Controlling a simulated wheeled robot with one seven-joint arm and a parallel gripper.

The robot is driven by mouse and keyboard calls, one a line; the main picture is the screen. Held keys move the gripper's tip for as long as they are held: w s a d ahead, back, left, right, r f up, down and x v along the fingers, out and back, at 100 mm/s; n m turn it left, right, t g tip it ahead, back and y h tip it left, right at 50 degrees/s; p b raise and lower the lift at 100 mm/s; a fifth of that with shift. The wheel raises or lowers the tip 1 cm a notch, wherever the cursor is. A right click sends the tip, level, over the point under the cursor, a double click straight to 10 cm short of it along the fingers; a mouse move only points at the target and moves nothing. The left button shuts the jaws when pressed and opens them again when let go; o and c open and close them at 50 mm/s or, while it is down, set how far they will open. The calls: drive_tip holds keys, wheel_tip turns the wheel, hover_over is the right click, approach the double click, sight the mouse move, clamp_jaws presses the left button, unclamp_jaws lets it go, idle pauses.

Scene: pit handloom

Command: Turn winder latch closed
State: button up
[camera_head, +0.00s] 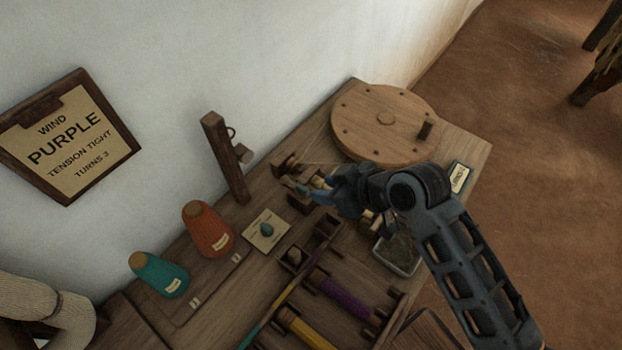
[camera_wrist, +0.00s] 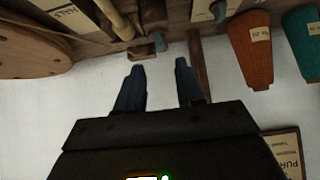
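The winder stands on the bench: a large round wooden wheel (camera_head: 387,122) at the back, and a small spindle assembly (camera_head: 284,163) to its left. My gripper (camera_head: 298,186) is at this assembly and hides part of it. In the wrist view my gripper (camera_wrist: 160,68) is open, its two dark fingers apart with nothing between them. A small wooden block (camera_wrist: 143,50) with a teal-grey tip (camera_wrist: 160,42) lies just beyond the fingertips, apart from them. I cannot tell for certain whether this is the latch, or how it is turned.
An upright wooden post (camera_head: 224,157) stands left of my gripper. A metal tray (camera_head: 397,254) lies below my arm. A sign (camera_head: 70,137) hangs on the wall.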

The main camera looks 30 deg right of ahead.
sight(304, 188)
drive_tip(key=x, duration=0.7)
drive_tip(key=shift+w+f, duration=0.3)
clamp_jaws()
